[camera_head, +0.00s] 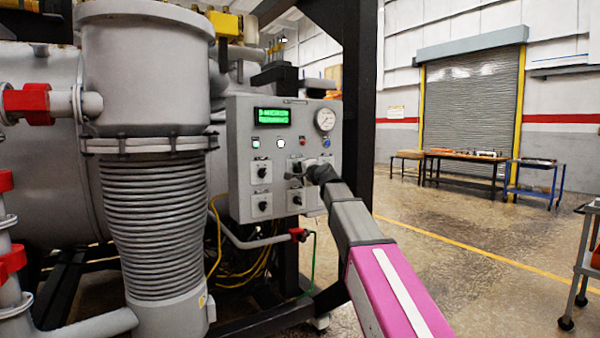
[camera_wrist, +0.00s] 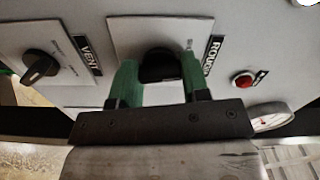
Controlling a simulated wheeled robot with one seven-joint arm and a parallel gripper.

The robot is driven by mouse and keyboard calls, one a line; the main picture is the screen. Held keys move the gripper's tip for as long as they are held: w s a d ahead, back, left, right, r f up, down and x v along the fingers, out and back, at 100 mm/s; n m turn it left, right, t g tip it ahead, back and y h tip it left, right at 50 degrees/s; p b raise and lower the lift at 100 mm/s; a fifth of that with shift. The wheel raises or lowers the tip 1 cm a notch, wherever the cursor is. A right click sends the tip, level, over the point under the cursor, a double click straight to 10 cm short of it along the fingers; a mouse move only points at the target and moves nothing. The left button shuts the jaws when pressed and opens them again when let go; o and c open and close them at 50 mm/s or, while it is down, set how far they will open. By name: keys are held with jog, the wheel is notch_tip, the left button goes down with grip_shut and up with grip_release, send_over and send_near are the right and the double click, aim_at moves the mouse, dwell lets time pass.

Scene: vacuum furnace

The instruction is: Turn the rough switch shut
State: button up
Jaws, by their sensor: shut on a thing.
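The rough switch (camera_wrist: 160,66) is a black knob on a pale plate, with a ROUGH label (camera_wrist: 213,55) beside it in the wrist view. My gripper (camera_wrist: 159,80) has its two green fingers on either side of this knob, shut on it. In the head view my gripper (camera_head: 308,171) is up against the grey control panel (camera_head: 240,150), at the upper right switch, and largely hides it. The exact angle of the rough knob cannot be told.
The vent switch (camera_wrist: 40,68) sits near the rough switch. A red button (camera_wrist: 243,80) and a gauge (camera_wrist: 272,117) are on the other side. A black post (camera_head: 358,100) stands right of the panel. The floor (camera_head: 460,240) to the right is open.

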jog(key=shift+n, duration=1.8)
jog(key=o, duration=0.9)
jog(key=shift+s, duration=0.15)
jog(key=v, duration=1)
jog(key=shift+s+d, duration=0.2)
jog(key=shift+d, duration=0.1)
